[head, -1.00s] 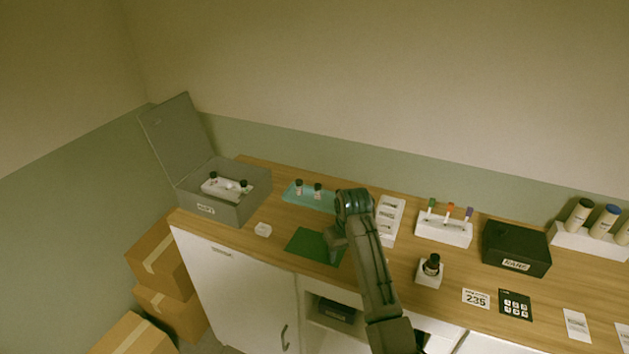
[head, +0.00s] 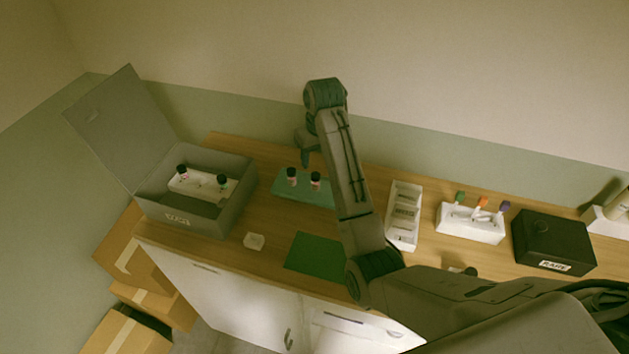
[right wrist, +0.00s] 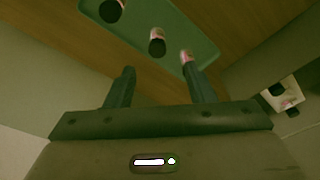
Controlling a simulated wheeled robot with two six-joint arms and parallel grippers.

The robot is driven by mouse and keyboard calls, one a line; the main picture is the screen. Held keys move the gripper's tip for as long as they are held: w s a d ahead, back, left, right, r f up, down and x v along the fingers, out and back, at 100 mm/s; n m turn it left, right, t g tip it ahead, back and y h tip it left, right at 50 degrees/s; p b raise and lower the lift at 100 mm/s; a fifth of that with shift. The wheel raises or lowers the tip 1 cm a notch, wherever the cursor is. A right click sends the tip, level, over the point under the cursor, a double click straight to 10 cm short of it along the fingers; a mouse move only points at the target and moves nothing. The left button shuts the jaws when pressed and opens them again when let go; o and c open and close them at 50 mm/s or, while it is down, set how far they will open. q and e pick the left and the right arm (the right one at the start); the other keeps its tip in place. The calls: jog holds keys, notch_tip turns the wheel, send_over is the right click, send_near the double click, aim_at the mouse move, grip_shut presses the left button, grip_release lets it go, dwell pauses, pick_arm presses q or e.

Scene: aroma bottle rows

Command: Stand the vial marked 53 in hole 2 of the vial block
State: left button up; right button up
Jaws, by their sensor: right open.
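The vial block (head: 201,187) is white and sits inside the open grey box, with a dark-capped vial (head: 182,172) near its left end and another (head: 222,182) near its right; hole numbers are unreadable. Two dark-capped vials (head: 292,177) (head: 315,181) stand on the teal tray (head: 290,196). The right wrist view shows three vials (right wrist: 112,10) (right wrist: 157,42) (right wrist: 187,57) on the tray. No number is legible, so I cannot tell which is 53. My right gripper (head: 306,156) is open and empty, above the tray's back side. My left gripper is out of view.
The grey box (head: 208,219) has high walls and a raised lid (head: 120,125). A white compartment tray (head: 404,215), tube rack (head: 470,225) and black box (head: 553,242) stand right of my arm.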

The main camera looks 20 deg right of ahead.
aim_at(316, 175)
jog(key=f, duration=0.3)
jog(key=shift+w+b, duration=0.35)
jog(key=shift+w+f+p, duration=0.2)
jog(key=shift+f+p, duration=0.15)
jog(key=shift+f, duration=0.2)
jog(key=shift+w+f+p, duration=0.15)
jog(key=shift+f+p, duration=0.15)
jog(key=shift+f, duration=0.25)
notch_tip(316, 175, down, 2)
jog(key=shift+s+d+p, duration=0.1)
jog(key=shift+p, duration=0.75)
jog(key=shift+f, duration=0.95)
jog(key=shift+w+f, duration=0.15)
jog(key=shift+w, duration=0.05)
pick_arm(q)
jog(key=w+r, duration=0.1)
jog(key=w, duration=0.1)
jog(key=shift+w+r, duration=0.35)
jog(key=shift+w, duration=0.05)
pick_arm(e)
grip_shut()
